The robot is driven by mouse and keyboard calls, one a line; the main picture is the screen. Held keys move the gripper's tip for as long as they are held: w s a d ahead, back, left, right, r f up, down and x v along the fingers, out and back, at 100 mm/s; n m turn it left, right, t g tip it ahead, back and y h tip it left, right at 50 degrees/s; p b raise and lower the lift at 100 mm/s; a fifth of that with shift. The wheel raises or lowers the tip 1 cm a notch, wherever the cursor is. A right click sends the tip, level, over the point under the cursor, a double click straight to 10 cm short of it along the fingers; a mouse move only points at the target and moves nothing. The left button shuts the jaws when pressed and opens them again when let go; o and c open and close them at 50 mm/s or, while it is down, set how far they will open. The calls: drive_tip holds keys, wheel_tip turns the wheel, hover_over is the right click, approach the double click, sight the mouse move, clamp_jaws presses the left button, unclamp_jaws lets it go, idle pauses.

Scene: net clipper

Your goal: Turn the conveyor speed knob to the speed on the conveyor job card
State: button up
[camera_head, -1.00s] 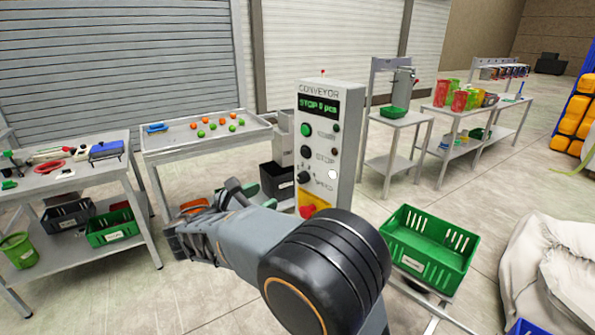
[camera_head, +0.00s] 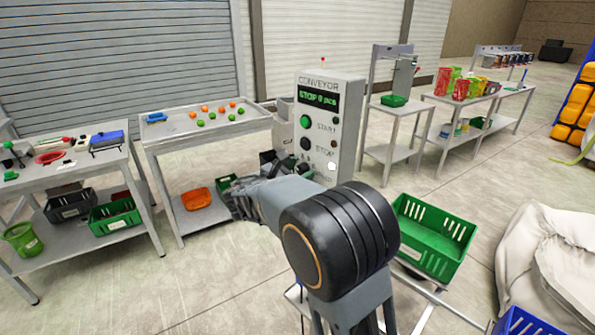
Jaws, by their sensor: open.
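The conveyor control box (camera_head: 343,130) is a pale grey cabinet in the middle of the head view. Its display (camera_head: 318,98) reads "STOP 0 pcs" in green. Below it are the green START button (camera_head: 305,121) and the black STOP button (camera_head: 305,144). The speed knob sits lower on the panel and is mostly hidden behind my gripper and arm; its setting cannot be read. My gripper (camera_head: 280,163) is open, in front of the lower panel near the knob. I cannot tell whether it touches. I cannot make out a job card.
A table (camera_head: 205,143) with orange and green balls stands left of the box. A cluttered workbench (camera_head: 135,178) is at far left. A green crate (camera_head: 432,238) stands to the right, near a pale sack (camera_head: 550,250). A bench (camera_head: 398,113) stands behind right.

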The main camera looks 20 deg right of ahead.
drive_tip(key=c, duration=0.9)
drive_tip(key=shift+f+b, duration=0.1)
drive_tip(key=shift+b, duration=0.2)
drive_tip(key=shift+f+m+b, duration=0.15)
drive_tip(key=shift+m+b, duration=0.45)
drive_tip(key=shift+b, duration=0.15)
drive_tip(key=m+b, duration=0.3)
drive_tip(key=b, duration=0.1)
drive_tip(key=shift+f, duration=0.1)
drive_tip(key=m+b, duration=0.2)
drive_tip(key=b, duration=0.1)
drive_tip(key=shift+m, duration=0.3)
drive_tip(key=shift+m+b, duration=0.5)
drive_tip(key=shift+b, duration=0.25)
drive_tip(key=shift+r, duration=0.25)
